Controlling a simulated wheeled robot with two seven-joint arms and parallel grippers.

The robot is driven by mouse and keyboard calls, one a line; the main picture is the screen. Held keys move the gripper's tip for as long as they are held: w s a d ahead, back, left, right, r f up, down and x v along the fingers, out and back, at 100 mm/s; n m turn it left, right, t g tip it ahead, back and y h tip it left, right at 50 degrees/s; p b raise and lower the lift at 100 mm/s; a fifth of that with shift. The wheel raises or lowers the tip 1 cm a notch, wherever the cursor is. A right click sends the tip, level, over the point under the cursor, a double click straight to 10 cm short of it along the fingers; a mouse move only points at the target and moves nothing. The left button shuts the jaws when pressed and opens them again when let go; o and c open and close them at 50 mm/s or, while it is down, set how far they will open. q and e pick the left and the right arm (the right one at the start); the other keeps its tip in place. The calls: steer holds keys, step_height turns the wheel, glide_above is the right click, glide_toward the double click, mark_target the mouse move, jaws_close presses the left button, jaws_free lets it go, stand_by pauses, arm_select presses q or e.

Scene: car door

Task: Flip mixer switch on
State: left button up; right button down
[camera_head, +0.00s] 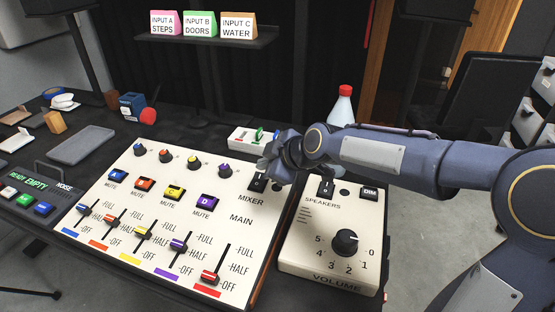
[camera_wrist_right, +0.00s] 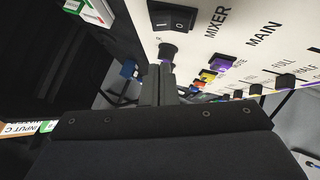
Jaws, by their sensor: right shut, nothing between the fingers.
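The white mixer panel (camera_head: 232,247) lies tilted on the table, with knobs, coloured mute buttons and faders. Its black mixer switch (camera_head: 257,184) sits at the top right, above the MIXER label, partly covered by my right gripper (camera_head: 270,170). The switch also shows at the top of the right wrist view (camera_wrist_right: 172,18), a black rocker in a black frame. My right gripper's fingers (camera_wrist_right: 159,72) are shut and empty, just short of the switch in that view. I cannot tell whether they touch it, nor which way the rocker is set. My left gripper is out of view.
A speaker box (camera_head: 330,262) with a volume knob and its own switch stands right of the mixer. A bottle with a red cap (camera_head: 342,106) stands behind my right arm. Input cards (camera_head: 200,25) stand on a shelf at the back. A grey tray (camera_head: 82,145) lies left.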

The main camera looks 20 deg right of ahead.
mark_target(257, 174)
steer(key=shift+w+d+f+b, duration=0.1)
steer(key=shift+w+f+b, duration=0.1)
steer(key=shift+w+f, duration=0.45)
steer(key=shift+w+a+f+b, duration=0.15)
steer(key=shift+w+f, duration=0.1)
steer(key=shift+f, duration=0.65)
steer(key=shift+w+d+f+b, duration=0.2)
steer(key=shift+w+f, duration=0.25)
steer(key=shift+f, duration=0.35)
steer(key=shift+f, duration=0.1)
